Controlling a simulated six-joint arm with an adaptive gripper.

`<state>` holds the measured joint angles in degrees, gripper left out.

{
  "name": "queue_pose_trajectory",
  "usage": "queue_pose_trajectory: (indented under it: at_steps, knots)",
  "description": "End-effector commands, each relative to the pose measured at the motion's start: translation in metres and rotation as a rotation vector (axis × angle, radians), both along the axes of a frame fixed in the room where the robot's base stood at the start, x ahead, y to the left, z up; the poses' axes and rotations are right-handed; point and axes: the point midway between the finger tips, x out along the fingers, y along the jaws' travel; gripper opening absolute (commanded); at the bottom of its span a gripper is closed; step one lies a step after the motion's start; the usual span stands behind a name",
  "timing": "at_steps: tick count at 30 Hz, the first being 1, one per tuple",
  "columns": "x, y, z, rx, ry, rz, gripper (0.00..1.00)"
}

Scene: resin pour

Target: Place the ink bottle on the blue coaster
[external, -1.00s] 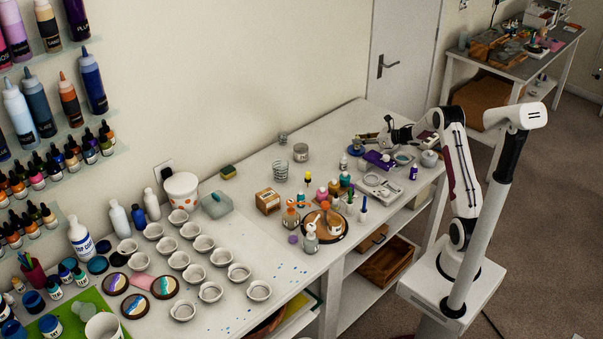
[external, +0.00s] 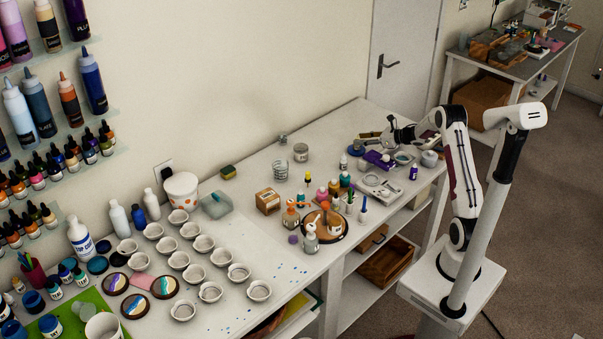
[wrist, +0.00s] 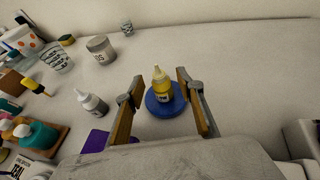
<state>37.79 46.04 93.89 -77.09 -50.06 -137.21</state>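A yellow ink bottle (wrist: 162,88) with a pale pointed cap and a dark label stands upright on the blue coaster (wrist: 158,109) in the wrist view. My gripper (wrist: 160,77) is open, one finger on each side of the bottle, with visible gaps between the fingers and the bottle. In the external view my gripper is small at the far end of the bench, and the bottle and coaster are hard to make out there.
A small white bottle (wrist: 92,104) stands left of the coaster, with a purple item (wrist: 96,141) nearer. A grey tin (wrist: 101,50) and a wire cup (wrist: 57,59) stand farther left. The tabletop behind and right of the coaster is clear.

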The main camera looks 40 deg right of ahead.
Motion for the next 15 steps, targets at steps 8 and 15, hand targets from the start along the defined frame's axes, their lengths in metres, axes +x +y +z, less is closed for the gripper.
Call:
queue_pose_trajectory:
  at_steps: [8, 15]
  knots:
    - [-0.035, -0.011, 0.016, 0.0, -0.001, -0.002, 0.37]
    - [-0.067, -0.02, 0.029, 0.0, -0.001, -0.002, 0.37]
